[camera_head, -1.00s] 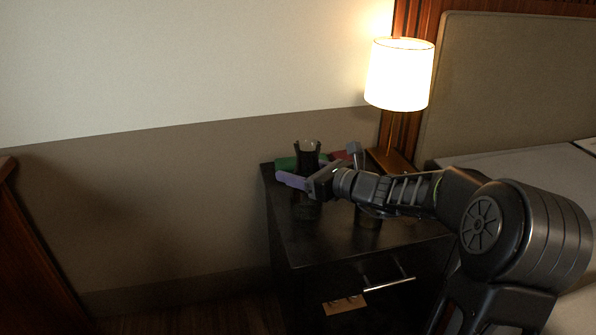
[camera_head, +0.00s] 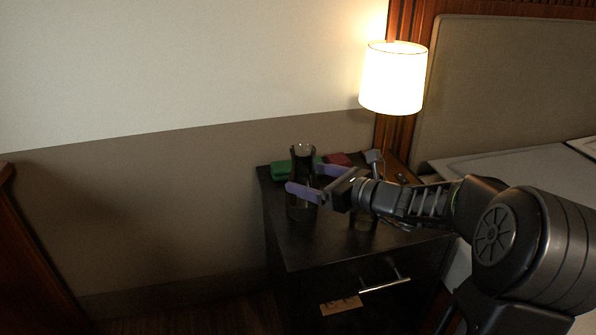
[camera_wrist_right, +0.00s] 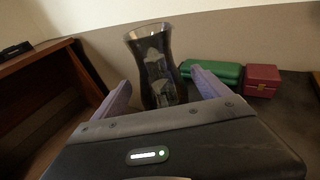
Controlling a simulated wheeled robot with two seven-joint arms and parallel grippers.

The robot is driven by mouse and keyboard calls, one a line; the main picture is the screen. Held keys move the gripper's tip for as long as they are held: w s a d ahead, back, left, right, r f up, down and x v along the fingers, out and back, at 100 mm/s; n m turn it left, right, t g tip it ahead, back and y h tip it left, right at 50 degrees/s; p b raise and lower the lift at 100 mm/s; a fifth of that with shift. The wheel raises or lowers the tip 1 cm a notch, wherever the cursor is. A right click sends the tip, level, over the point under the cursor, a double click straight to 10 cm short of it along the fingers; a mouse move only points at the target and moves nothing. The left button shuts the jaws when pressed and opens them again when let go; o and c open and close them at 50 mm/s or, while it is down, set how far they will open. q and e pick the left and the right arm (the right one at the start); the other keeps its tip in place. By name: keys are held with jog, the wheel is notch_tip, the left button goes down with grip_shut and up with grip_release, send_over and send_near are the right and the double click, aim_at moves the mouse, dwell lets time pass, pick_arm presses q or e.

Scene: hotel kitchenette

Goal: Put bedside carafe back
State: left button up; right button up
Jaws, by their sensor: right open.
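The carafe (camera_head: 301,160) is a dark, see-through glass vessel with a flared rim. It stands upright at the left part of the black nightstand (camera_head: 310,243). My right gripper (camera_head: 310,182) is open around or just in front of the carafe, with its purple fingers spread. In the right wrist view the carafe (camera_wrist_right: 157,62) stands between and beyond the two fingertips (camera_wrist_right: 161,82), its lower part hidden by the gripper body. I cannot tell whether the fingers touch it. My left gripper is not in view.
A green box (camera_head: 281,171) and a red box (camera_head: 337,159) lie behind the carafe against the wall. A lit lamp (camera_head: 393,78) stands at the back right. A glass (camera_head: 366,218) is partly hidden under my right arm. The bed (camera_head: 510,165) is at right.

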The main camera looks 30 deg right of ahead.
jog(key=p+v, duration=0.1)
jog(key=v, duration=0.4)
jog(key=shift+s+d+r, duration=0.1)
jog(key=shift+s+r, duration=0.1)
jog(key=shift+s, duration=0.4)
